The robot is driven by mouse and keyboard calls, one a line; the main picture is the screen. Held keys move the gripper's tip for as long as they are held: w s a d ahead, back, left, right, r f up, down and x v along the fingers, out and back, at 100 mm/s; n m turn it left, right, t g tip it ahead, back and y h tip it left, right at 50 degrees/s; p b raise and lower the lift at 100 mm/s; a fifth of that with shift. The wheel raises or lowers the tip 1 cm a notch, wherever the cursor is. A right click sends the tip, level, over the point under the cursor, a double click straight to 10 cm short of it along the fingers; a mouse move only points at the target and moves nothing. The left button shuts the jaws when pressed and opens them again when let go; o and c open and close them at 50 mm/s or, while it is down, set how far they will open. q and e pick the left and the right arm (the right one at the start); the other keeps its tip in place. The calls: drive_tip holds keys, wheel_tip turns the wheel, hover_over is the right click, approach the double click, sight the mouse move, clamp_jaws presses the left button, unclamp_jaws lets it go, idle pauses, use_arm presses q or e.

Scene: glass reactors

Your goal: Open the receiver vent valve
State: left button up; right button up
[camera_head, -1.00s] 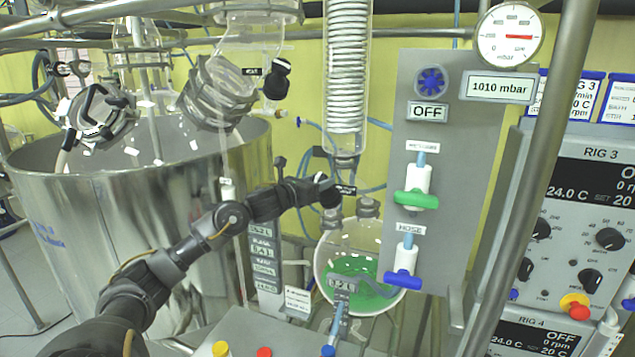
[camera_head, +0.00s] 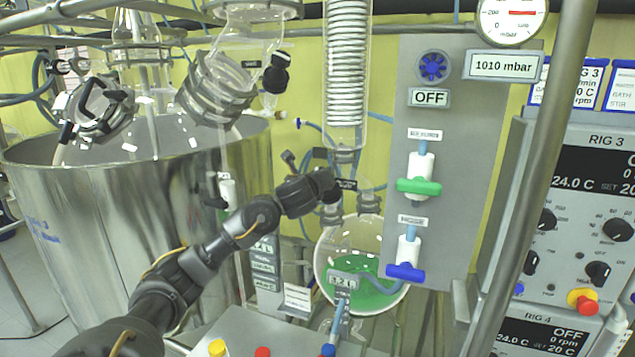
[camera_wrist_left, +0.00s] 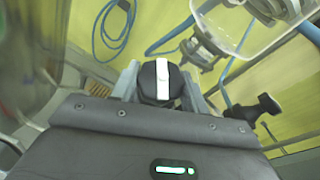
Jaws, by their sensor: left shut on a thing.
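My left gripper (camera_head: 328,187) is at the neck fittings above the receiver, left of the glass column's lower end. In the left wrist view, its jaws (camera_wrist_left: 160,84) are shut on a black valve knob (camera_wrist_left: 155,90) with a white stripe. The knob's stem and how far it is turned are hidden. The clear receiver (camera_head: 335,236) holds green liquid and hangs below these fittings. My right gripper is not in view.
A grey panel (camera_head: 462,150) stands right of the gripper, with a green-handled valve (camera_head: 419,186), a blue-handled valve (camera_head: 405,271) and an OFF display. A large steel vessel (camera_head: 120,220) is at left. Blue hoses (camera_wrist_left: 110,30) hang behind. A slanted steel post (camera_head: 532,170) crosses at right.

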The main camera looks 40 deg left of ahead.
use_arm(q)
drive_tip(key=shift+r+n+g+y, duration=0.1)
drive_tip(key=shift+n+g+y, duration=0.75)
drive_tip(key=shift+n, duration=0.35)
drive_tip(key=shift+n+g+y, duration=0.45)
drive_tip(key=shift+n+g, duration=0.3)
drive_tip(key=shift+n, duration=0.25)
drive_tip(key=n+g+y+p, duration=0.1)
drive_tip(key=n+g, duration=0.1)
drive_tip(key=shift+r+n+g, duration=0.1)
drive_tip(key=shift+n+g, duration=0.2)
drive_tip(key=shift+n, duration=0.1)
drive_tip(key=shift+n+g+p, duration=0.5)
drive_tip(key=o, duration=1)
